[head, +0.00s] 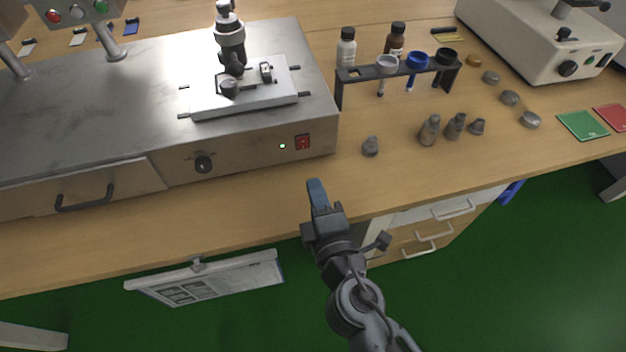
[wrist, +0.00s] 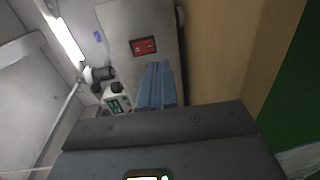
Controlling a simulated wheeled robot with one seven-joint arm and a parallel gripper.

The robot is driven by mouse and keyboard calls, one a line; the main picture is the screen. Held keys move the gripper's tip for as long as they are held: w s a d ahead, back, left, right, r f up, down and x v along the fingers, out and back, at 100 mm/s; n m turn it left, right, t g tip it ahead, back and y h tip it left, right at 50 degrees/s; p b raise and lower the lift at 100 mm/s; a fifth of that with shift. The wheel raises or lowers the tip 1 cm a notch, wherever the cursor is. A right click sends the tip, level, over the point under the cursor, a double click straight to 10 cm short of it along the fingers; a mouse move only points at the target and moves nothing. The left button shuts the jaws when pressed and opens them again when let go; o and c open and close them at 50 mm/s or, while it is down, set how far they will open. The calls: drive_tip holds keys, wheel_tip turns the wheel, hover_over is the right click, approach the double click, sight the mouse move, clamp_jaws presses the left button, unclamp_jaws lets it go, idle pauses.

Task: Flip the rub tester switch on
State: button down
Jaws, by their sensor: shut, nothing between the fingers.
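The rub tester (head: 255,150) is a large metal box on the bench at the left in the head view. Its red rocker switch (head: 302,142) is on the right end of the front panel, beside a lit green light (head: 282,146). In the wrist view the red switch (wrist: 143,46) shows on the panel, above and left of the fingertips. My gripper (head: 317,192) is shut and empty, in front of the panel and below the switch in the head view, apart from it. Its blue fingers (wrist: 158,84) are together in the wrist view.
A dark knob (head: 203,164) sits left of the switch. A rack (head: 400,72) with cups stands to the right, and several grey weights (head: 429,130) stand on the bench. A drawer handle (head: 84,198) sticks out at the left. The bench front before the switch is clear.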

drive_tip(key=b+v, duration=0.2)
drive_tip(key=v, duration=0.4)
drive_tip(key=shift+s+f, duration=0.2)
drive_tip(key=shift+f, duration=0.45)
drive_tip(key=shift+d, duration=0.1)
drive_tip(key=s+d+f+m+g+h, duration=0.1)
drive_tip(key=s+d+f+m+g, duration=0.1)
drive_tip(key=s+d+m, duration=0.9)
drive_tip(key=s+d+r+m+h, duration=0.1)
drive_tip(key=s+d+r+m, duration=0.3)
drive_tip(key=s, duration=0.4)
drive_tip(key=s+d+r+m+h, duration=0.2)
drive_tip(key=s+d+r+m, duration=0.3)
drive_tip(key=s+r, duration=0.3)
drive_tip(key=shift+s+m+h, duration=0.3)
drive_tip(key=shift+s+m, duration=0.1)
drive_tip(key=shift+m, duration=0.2)
